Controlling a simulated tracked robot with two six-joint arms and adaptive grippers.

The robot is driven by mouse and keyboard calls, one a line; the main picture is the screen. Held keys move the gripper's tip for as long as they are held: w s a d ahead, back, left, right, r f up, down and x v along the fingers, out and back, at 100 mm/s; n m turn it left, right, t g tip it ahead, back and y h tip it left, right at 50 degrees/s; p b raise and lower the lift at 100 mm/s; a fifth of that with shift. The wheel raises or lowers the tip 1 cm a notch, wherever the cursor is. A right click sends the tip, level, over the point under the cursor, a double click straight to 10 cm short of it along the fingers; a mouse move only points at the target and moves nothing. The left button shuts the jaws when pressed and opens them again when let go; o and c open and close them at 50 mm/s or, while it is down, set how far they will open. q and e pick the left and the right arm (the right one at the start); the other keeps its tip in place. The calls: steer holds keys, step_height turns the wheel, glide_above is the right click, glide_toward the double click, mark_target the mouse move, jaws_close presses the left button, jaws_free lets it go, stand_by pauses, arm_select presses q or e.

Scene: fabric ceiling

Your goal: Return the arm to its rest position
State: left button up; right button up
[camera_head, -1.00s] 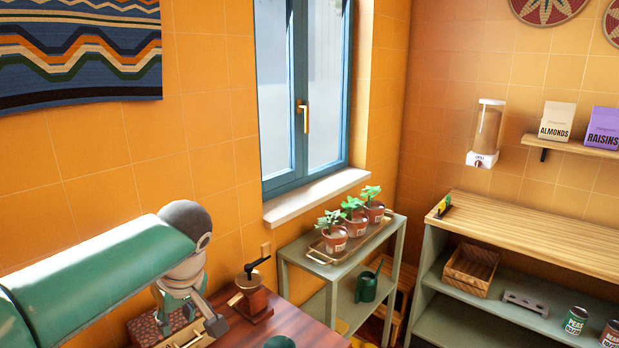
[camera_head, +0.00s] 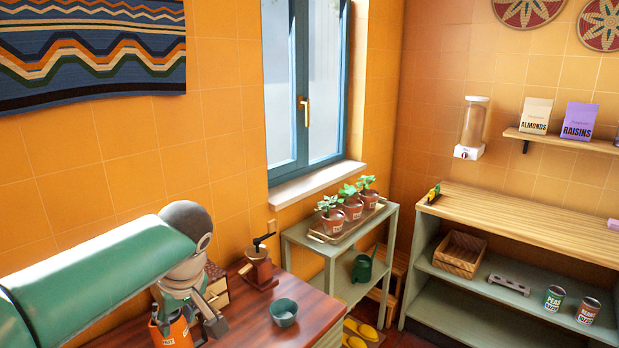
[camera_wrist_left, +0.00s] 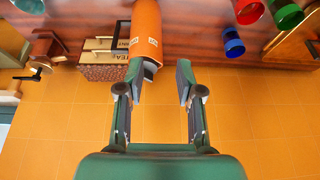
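My left arm (camera_head: 110,262) comes in from the left and reaches over the brown wooden counter in the head view. My left gripper (camera_head: 205,325) points down at the counter, seen partly from behind. In the left wrist view the two fingers of this gripper (camera_wrist_left: 160,82) stand apart with nothing between them. An orange container (camera_wrist_left: 146,30) is just beyond the fingertips, nearer the left finger in that picture. It also shows beside the gripper in the head view (camera_head: 180,333). My right gripper is not in view.
A coffee grinder (camera_head: 259,265) and a green bowl (camera_head: 284,312) stand on the counter near the gripper. A tea box (camera_wrist_left: 104,58) is close to the orange container. Red, green and blue vessels (camera_wrist_left: 233,43) are farther right in the wrist view. A shelf with potted plants (camera_head: 330,238) stands beyond.

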arm_select(q)
steer(key=s+d+f+m+g+h, duration=0.1)
steer(key=s+d+f+m+h, duration=0.15)
steer(key=f, duration=0.75)
steer(key=s+d+f+m+g+h, duration=0.1)
steer(key=s+d+f+m, duration=0.15)
steer(key=f, duration=0.65)
steer(key=s+d+f+m+h, duration=0.15)
steer(key=d+f, duration=0.25)
steer(key=f, duration=0.6)
steer(key=s+d+f+m+h, duration=0.1)
steer(key=s+d+f+h, duration=0.15)
steer(key=s+f, duration=1.3)
step_height(320, 180, down, 8)
steer(key=s+a+b, duration=0.1)
steer(key=b, duration=0.8)
steer(key=shift+s+f+b, duration=0.15)
steer(key=shift+s+b, duration=0.05)
steer(key=shift+b, duration=0.1)
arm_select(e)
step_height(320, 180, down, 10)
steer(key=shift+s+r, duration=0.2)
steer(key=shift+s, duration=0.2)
arm_select(q)
steer(key=shift+m, duration=0.25)
